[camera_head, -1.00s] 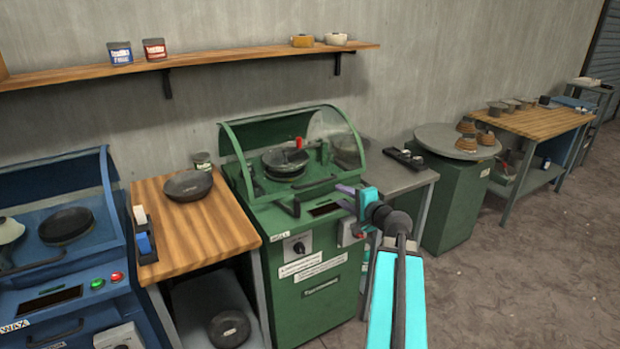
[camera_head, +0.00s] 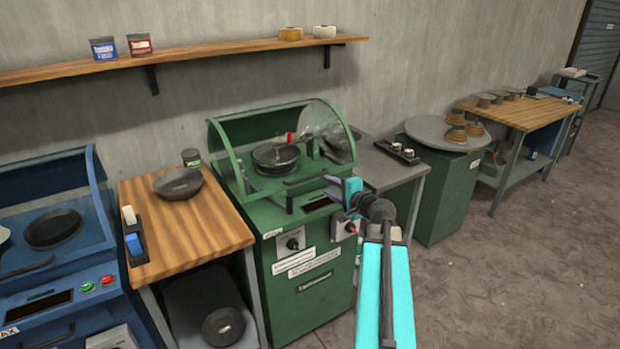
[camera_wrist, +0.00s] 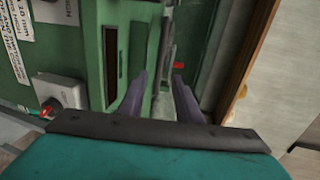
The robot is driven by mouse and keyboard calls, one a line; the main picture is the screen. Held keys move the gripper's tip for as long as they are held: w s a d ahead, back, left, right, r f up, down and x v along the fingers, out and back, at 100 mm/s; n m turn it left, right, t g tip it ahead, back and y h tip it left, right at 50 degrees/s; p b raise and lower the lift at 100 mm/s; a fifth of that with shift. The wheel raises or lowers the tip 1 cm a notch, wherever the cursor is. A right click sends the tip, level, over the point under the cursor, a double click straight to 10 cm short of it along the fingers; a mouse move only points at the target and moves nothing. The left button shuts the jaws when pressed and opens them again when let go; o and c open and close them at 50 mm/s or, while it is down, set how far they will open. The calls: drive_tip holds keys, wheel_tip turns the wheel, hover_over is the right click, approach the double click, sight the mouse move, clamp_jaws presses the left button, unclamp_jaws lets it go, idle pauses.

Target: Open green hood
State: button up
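The green machine (camera_head: 312,268) stands in the middle of the head view, with its curved green-framed clear hood (camera_head: 228,160) down over a dark round bowl or plate (camera_head: 275,157). A dark bar handle (camera_head: 305,183) runs along the hood's front edge. My gripper (camera_head: 335,183) is at the right end of this handle, in front of the machine. In the wrist view, its two purple fingers (camera_wrist: 158,88) are spread apart beside the green front panel. I see nothing clearly held between them. Whether they touch the handle I cannot tell.
A blue machine (camera_head: 60,255) stands at the left, with a wooden table (camera_head: 205,228) between. A grey table (camera_head: 385,168) and a green pedestal (camera_head: 447,195) stand to the right. A shelf (camera_head: 210,55) runs above. Floor at the right front is clear.

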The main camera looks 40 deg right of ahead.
sight(312, 177)
drive_tip(key=shift+p+x, duration=1.45)
drive_tip(key=shift+x, duration=4.45)
